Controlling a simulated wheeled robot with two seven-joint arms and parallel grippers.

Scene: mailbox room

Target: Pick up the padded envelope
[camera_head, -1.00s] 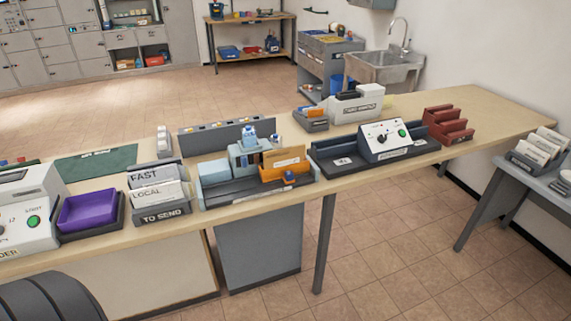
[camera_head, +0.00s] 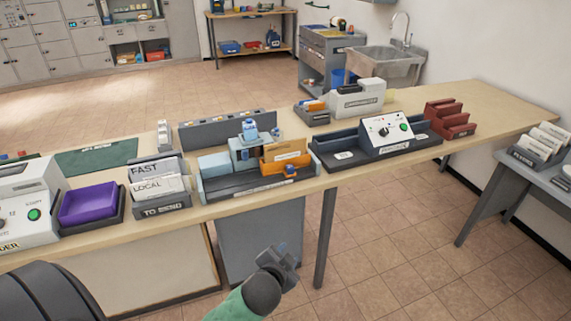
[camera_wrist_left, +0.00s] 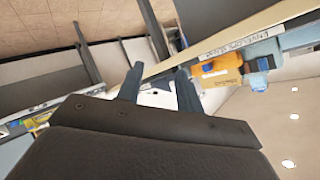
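An orange holder (camera_head: 290,168) sits at the front of the grey and light-blue station on the long counter. A tan envelope (camera_head: 286,148) stands in it; I cannot tell for sure whether it is the padded one. The holder also shows in the left wrist view (camera_wrist_left: 208,48), beyond my fingers. My left gripper (camera_head: 284,257) is in front of the counter, over the floor and apart from the holder. In the left wrist view its two fingers (camera_wrist_left: 159,70) are spread with nothing between them. My right gripper is not in view.
The counter (camera_head: 370,180) edge lies between my left gripper and the station. A letter rack (camera_head: 160,190) and purple tray (camera_head: 88,203) stand left of the station. Open floor lies in front.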

